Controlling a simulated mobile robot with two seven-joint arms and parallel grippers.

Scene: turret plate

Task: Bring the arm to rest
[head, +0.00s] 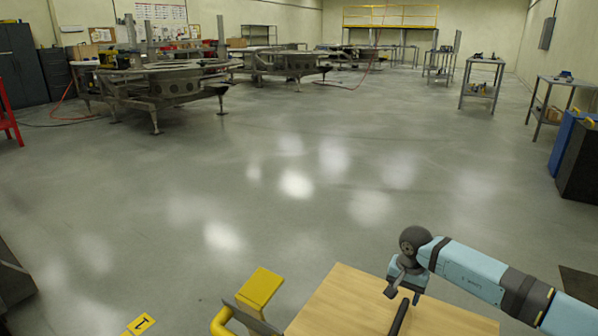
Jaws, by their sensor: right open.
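My right arm (475,272), light blue with dark joints, reaches in from the right edge over a wooden tabletop (345,305) at the bottom of the head view. Its gripper (402,294) is open and points down above the wood. My left gripper is not in view.
A yellow step-like block (259,287) and yellow rail (222,322) stand left of the tabletop. The grey floor ahead is clear. Metal frames (165,82) and side tables (482,82) stand far back.

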